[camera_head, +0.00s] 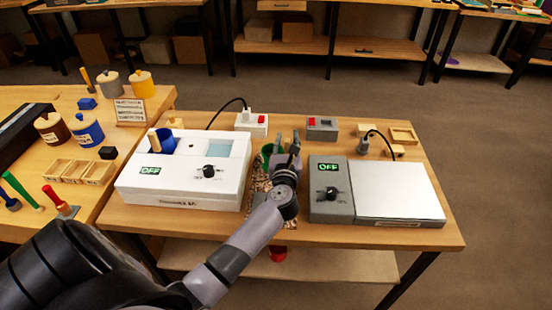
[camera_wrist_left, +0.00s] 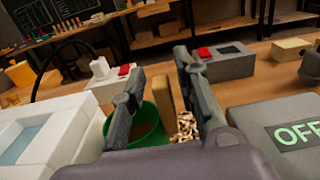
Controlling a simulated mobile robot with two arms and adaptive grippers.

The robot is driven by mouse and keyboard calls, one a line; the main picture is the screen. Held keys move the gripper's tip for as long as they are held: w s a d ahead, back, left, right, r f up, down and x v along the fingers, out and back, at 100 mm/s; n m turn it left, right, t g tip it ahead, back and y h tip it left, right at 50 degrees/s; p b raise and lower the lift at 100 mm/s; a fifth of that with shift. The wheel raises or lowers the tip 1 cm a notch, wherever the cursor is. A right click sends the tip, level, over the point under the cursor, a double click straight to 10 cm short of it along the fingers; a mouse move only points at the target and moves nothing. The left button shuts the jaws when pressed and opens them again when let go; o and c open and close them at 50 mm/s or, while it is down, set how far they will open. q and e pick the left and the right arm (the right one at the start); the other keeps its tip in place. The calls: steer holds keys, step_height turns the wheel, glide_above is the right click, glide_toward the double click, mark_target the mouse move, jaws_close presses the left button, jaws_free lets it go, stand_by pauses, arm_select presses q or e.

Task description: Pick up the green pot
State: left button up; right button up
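The green pot (camera_head: 266,150) stands on the middle bench between the white device and the grey device, partly hidden by my left gripper (camera_head: 287,138). In the left wrist view the green pot (camera_wrist_left: 153,121) shows a dark brown inside. My left gripper (camera_wrist_left: 160,72) is open, its two fingers apart. The left finger covers part of the pot, and the pot is nearer that finger. A flat wooden piece (camera_wrist_left: 164,97) stands upright between the fingers in the picture, by the pot. I cannot tell whether a finger touches the pot. My right gripper is not in view.
A white device (camera_head: 185,190) with a blue pot in it is left of my arm. A grey device (camera_head: 329,203) with a pale plate (camera_head: 392,190) is right. A speckled cloth (camera_wrist_left: 184,127) lies beside the green pot. Switch boxes (camera_head: 252,124) (camera_head: 322,126) stand behind.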

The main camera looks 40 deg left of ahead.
arm_select(q)
jaws_close()
steer(key=shift+r, duration=0.15)
stand_by(0.6)
